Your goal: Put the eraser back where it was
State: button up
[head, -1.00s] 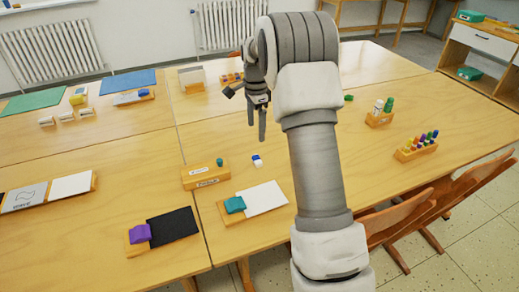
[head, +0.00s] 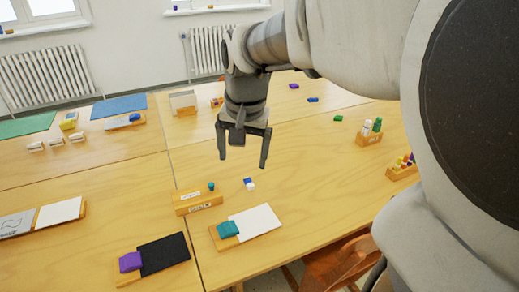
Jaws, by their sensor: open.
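A small blue-and-white block (head: 250,185), which looks like the eraser, lies on the bare table (head: 300,195) right of a labelled wooden box (head: 198,202). A small teal piece (head: 211,187) shows at that box. My gripper (head: 243,159) is open and empty, fingers pointing down. In the head view it appears just above the block; its height over the table is hard to tell. Several other coloured blocks could also be erasers, including blue (head: 312,100), purple (head: 294,86) and green (head: 338,118) ones at the back.
In front are a white board with a teal block (head: 228,229) and a black board with a purple block (head: 130,262). Wooden holders with bottles (head: 370,131) and coloured pieces (head: 403,168) stand at the right. A chair (head: 340,262) is at the front edge. The middle is clear.

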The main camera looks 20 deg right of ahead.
jog(key=s+a+n+t, duration=0.3)
jog(key=s+n, duration=0.4)
jog(key=s, duration=0.7)
jog(key=shift+s+a+r, duration=0.15)
jog(key=shift+r, duration=0.1)
notch_tip(320, 180, up, 11)
jog(key=p, duration=1.1)
jog(key=shift+r, duration=0.15)
